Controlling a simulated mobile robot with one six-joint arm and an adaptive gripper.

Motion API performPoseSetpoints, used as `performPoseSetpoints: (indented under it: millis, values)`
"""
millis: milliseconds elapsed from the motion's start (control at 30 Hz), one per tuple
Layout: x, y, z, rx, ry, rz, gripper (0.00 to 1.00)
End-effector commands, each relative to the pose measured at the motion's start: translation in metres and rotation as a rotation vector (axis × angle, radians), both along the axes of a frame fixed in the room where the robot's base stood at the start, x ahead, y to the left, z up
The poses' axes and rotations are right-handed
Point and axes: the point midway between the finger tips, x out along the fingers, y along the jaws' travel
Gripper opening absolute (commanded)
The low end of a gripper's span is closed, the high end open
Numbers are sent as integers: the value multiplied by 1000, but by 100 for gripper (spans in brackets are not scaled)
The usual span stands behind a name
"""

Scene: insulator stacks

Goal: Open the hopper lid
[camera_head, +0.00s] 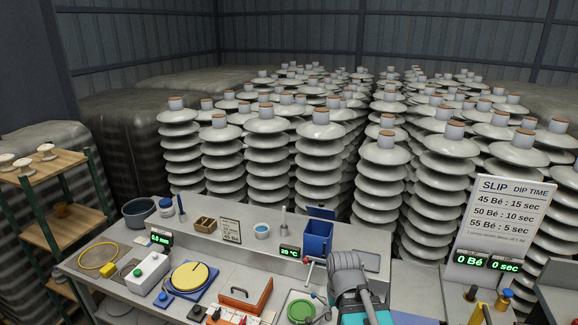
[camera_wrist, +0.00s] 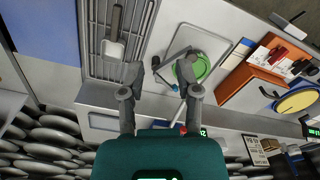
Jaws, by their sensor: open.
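No part is labelled as the hopper, and I cannot tell for certain which thing it is. An orange box (camera_head: 262,299) with a flat panel and a dark knob stands at the front of the bench; it also shows in the wrist view (camera_wrist: 252,72). A blue bin (camera_head: 317,240) stands further back, with a dark blue panel (camera_head: 321,213) behind its top; I cannot tell whether they are joined. My gripper (camera_wrist: 160,72) is open, its fingers spread beside a green disc (camera_wrist: 201,67) on a pale tray. It appears apart from the orange box. Its fingertips are unclear in the head view.
The green disc (camera_head: 301,309) lies at the bench front, left of my arm. A red-handled fitting (camera_head: 308,265) is close to my arm. A yellow round plate (camera_head: 189,277) and white box (camera_head: 147,272) are further left. Insulator stacks (camera_head: 321,150) fill the space behind.

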Motion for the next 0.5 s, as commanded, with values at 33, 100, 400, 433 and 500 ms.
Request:
performPoseSetpoints:
  millis: [33,100,400,433,500]
  values:
    - [4,1,-4,4,-14,-3,24]
    - [12,5,-10,14,-45,-10,11]
    - [78,31,-40,112,-323,-91,0]
    - [86,34,-42,126,-359,-103,0]
    - [105,42,-46,163,-441,-133,0]
